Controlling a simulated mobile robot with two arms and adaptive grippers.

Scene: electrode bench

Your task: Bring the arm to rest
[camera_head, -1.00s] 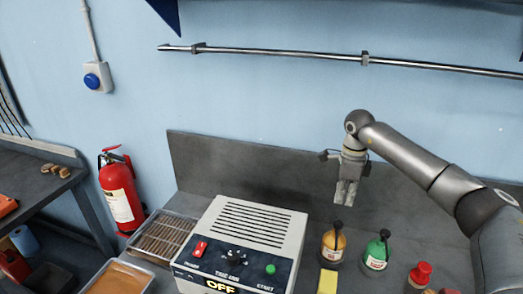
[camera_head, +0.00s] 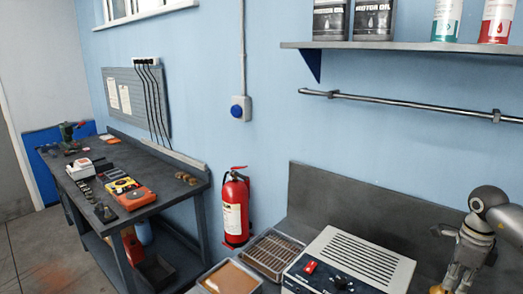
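My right gripper (camera_head: 458,279) hangs pointing down at the right edge of the head view, in front of the dark back panel. Its fingers look close together, with nothing seen between them. Its tips are near the bottom of the picture. Part of my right arm (camera_head: 506,222) comes in from the right edge. My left gripper is not in view.
A grey device with a vented top (camera_head: 362,258) stands left of my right gripper. A wire tray (camera_head: 272,250) and a tan-filled tray (camera_head: 231,279) lie beside it. A red extinguisher (camera_head: 235,213), side workbench (camera_head: 152,208), shelf (camera_head: 400,47) and rail (camera_head: 400,103) are around.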

